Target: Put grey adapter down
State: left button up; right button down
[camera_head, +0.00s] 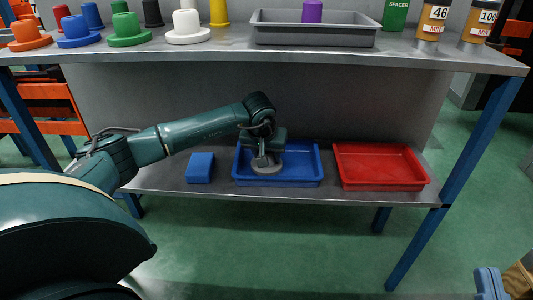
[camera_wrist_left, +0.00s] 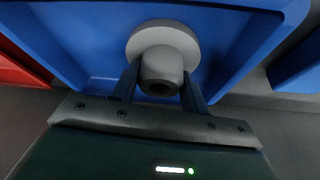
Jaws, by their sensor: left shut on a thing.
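The grey adapter (camera_head: 267,168) is a wide round flange with a narrower hub. My left gripper (camera_head: 264,153) is shut on it at the blue tray (camera_head: 305,183) on the lower shelf. In the left wrist view, the two fingers stand either side of the hub of the adapter (camera_wrist_left: 162,63), with its dark bore facing the camera. The blue tray (camera_wrist_left: 85,45) is behind the flange. I cannot tell whether the adapter touches the tray floor.
A red tray (camera_head: 380,168) stands to the right on the lower shelf, and a small blue block (camera_head: 200,168) to the left. The upper shelf (camera_head: 200,53) overhangs and carries coloured flanged parts, a grey tray (camera_head: 315,38) and bottles. A blue leg (camera_head: 460,170) stands at the right.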

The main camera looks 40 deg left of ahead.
pick_arm(q)
jog(key=o, duration=1.1)
jog(key=shift+o, duration=0.2)
